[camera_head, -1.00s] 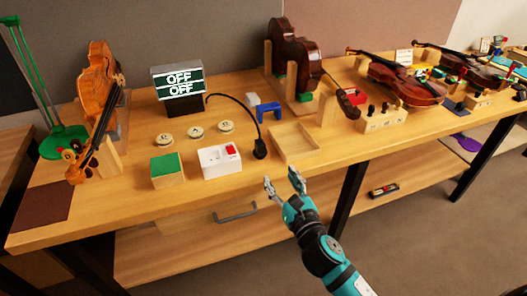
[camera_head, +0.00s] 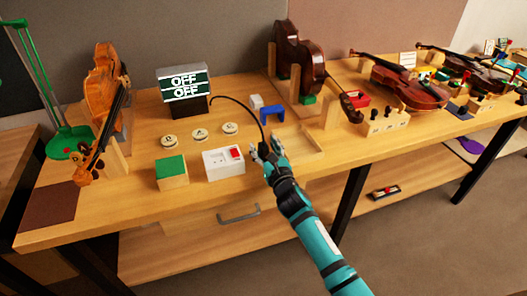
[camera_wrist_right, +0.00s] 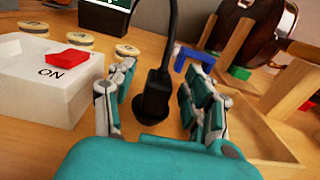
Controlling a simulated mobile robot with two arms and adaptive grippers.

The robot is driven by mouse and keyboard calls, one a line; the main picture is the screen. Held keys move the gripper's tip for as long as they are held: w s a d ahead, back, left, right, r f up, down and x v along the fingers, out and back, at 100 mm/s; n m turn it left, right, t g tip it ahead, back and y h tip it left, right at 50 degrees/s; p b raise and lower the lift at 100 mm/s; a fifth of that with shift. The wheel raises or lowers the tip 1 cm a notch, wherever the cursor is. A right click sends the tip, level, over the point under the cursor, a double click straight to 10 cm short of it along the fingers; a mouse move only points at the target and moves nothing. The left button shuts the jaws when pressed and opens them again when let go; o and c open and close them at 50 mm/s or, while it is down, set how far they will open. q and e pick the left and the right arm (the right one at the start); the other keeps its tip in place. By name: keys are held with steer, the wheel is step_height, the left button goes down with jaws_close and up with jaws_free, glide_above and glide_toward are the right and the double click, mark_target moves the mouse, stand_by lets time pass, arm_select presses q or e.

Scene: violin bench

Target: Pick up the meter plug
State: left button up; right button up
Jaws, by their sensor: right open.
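In the right wrist view the plug is between the two open fingers of my right gripper (camera_wrist_right: 158,100), with a gap on both sides. In the head view my right gripper (camera_head: 266,150) covers most of the plug. The white socket box (camera_head: 222,166) with a red switch is just left of the gripper. My left gripper is not in view.
A shallow wooden tray (camera_head: 305,152) is close on the right of the gripper. A green-topped block (camera_head: 171,172) and several round labelled discs (camera_head: 200,134) are to the left. A blue bracket (camera_head: 272,116) and a dark violin body (camera_head: 297,60) stand behind.

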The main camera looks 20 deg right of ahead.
mark_target(264, 145)
steer(key=shift+w, duration=0.5)
steer(key=shift+s, duration=0.1)
jaws_close()
steer(key=shift+r, duration=0.15)
steer(key=shift+r, duration=0.25)
step_height(264, 145, up, 3)
steer(key=shift+r, duration=0.15)
steer(key=s+a, duration=0.3)
steer(key=s, duration=0.4)
steer(key=s+a+r, duration=0.1)
steer(key=s+a, duration=0.2)
steer(key=s, duration=0.4)
steer(key=shift+s+b, duration=0.3)
steer(key=shift+s, duration=0.1)
